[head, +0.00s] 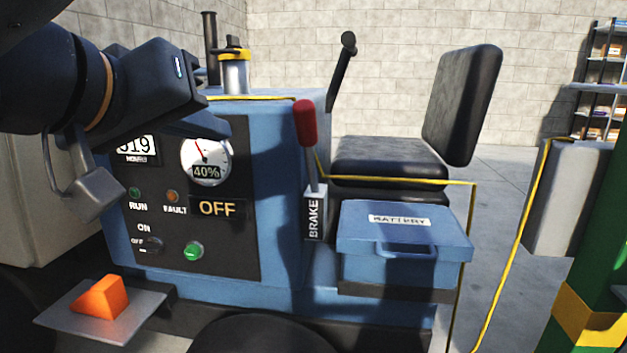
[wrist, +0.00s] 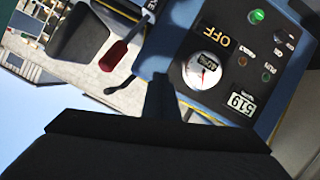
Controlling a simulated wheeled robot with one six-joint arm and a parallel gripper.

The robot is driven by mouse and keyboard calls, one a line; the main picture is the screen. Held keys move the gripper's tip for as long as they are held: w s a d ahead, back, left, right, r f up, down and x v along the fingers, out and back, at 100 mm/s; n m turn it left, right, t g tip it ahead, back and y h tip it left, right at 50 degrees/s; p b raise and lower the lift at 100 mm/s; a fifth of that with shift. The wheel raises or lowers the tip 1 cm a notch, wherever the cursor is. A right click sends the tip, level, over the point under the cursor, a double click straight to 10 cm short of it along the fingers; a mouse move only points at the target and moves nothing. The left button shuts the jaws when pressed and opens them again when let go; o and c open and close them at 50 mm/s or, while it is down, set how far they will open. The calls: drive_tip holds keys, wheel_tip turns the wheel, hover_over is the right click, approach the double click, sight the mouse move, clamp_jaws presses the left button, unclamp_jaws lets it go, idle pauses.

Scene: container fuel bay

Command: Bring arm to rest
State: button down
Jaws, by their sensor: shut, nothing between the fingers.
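My arm comes in from the upper left of the head view. My gripper (head: 208,124) is shut and empty, its tip in front of the control panel (head: 225,252) close to the top of the round gauge (head: 205,162). I cannot tell whether it touches the panel. In the wrist view my gripper (wrist: 164,92) shows dark and shut at the middle, with the gauge (wrist: 202,70) to its right; the picture is turned over. The gauge reads 40%, and the display beside it is partly hidden by my arm in the head view.
A red-topped brake lever (head: 306,124) stands upright right of the panel. Beyond it are a blue battery box (head: 400,262), a black seat (head: 462,105) and a yellow cable (head: 512,270). An orange wedge (head: 100,298) lies on a grey plate at lower left.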

drive_tip(key=s+d+f+n+g, duration=0.2)
drive_tip(key=d+f+g, duration=0.25)
drive_tip(key=f, duration=0.35)
drive_tip(key=s+d+f+n+g, duration=0.25)
drive_tip(key=d+f, duration=0.25)
drive_tip(key=f, duration=0.3)
drive_tip(key=s+d+f+g+y+p, duration=0.2)
drive_tip(key=s+f+g+y, duration=0.4)
drive_tip(key=s+f, duration=0.35)
drive_tip(key=d+r+m+p, duration=0.2)
drive_tip(key=d+r+p, duration=0.5)
drive_tip(key=p, duration=0.5)
drive_tip(key=d+r+m+h+p, duration=0.1)
drive_tip(key=d+r+p, duration=0.5)
drive_tip(key=r+p, duration=0.6)
drive_tip(key=d+r+m+h+p, duration=0.1)
drive_tip(key=d+r+p, duration=0.6)
drive_tip(key=p, duration=0.7)
wheel_tip(320, 180, up, 3)
drive_tip(key=shift+w+d+f+m, duration=0.2)
drive_tip(key=shift+w+d+m, duration=0.15)
drive_tip(key=shift+m, duration=0.5)
